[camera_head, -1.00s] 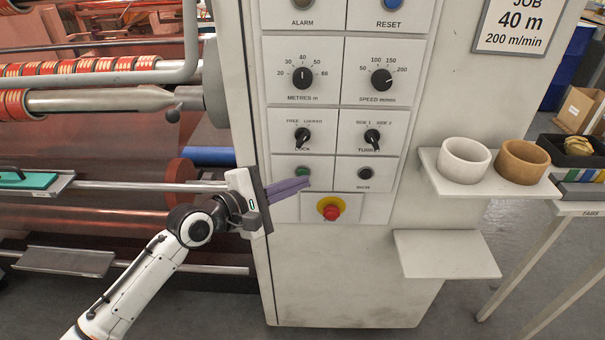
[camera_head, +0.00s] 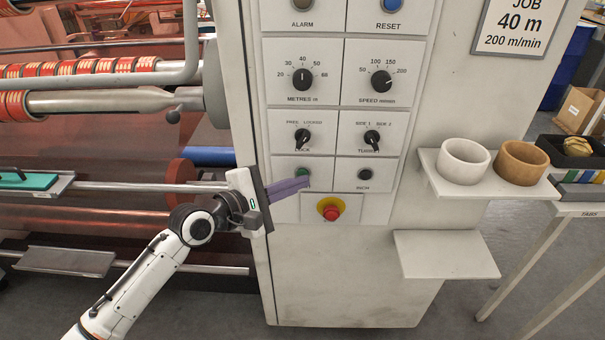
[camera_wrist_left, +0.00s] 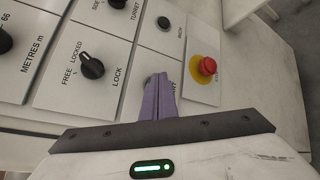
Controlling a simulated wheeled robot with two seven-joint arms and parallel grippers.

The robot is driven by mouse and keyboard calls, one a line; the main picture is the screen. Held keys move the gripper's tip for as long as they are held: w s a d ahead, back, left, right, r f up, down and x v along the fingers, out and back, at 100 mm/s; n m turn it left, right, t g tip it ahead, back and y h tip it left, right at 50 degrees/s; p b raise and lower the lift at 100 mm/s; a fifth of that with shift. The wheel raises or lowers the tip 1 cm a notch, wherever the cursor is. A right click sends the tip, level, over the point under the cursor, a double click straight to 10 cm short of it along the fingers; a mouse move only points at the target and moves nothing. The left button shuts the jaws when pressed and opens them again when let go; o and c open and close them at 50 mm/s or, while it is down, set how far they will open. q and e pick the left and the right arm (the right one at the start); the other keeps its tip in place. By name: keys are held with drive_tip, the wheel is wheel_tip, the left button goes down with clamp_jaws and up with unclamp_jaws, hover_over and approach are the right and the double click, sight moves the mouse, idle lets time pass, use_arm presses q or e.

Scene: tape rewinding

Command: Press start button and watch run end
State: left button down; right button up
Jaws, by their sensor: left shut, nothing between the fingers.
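My left gripper (camera_head: 309,182) is shut and empty. Its purple fingertips lie just below and in front of the button in the head view. In the left wrist view the fingers (camera_wrist_left: 165,98) cover part of the start label, and a dark part of the button (camera_wrist_left: 150,80) shows beside their tips. I cannot tell whether the tips touch the button. My right gripper is not in view.
The red emergency stop (camera_head: 331,211) on its yellow plate is close below right of the fingers. The inch button (camera_head: 365,173) is to the right, the lock knob (camera_head: 302,138) above. A shelf (camera_head: 490,186) with two cups stands at the right. Rollers (camera_head: 90,186) fill the left.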

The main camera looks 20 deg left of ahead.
use_arm(q)
drive_tip(key=shift+s+d+p, duration=0.15)
drive_tip(key=shift+s+p, duration=0.35)
drive_tip(key=shift+s, duration=0.1)
drive_tip(key=s+p, duration=0.1)
drive_tip(key=s, duration=0.1)
drive_tip(key=s+d+p, duration=0.1)
drive_tip(key=s, duration=0.1)
drive_tip(key=shift+s+d+p, duration=0.2)
drive_tip(key=shift+s+p, duration=0.15)
drive_tip(key=shift+s, duration=0.05)
idle(0.5)
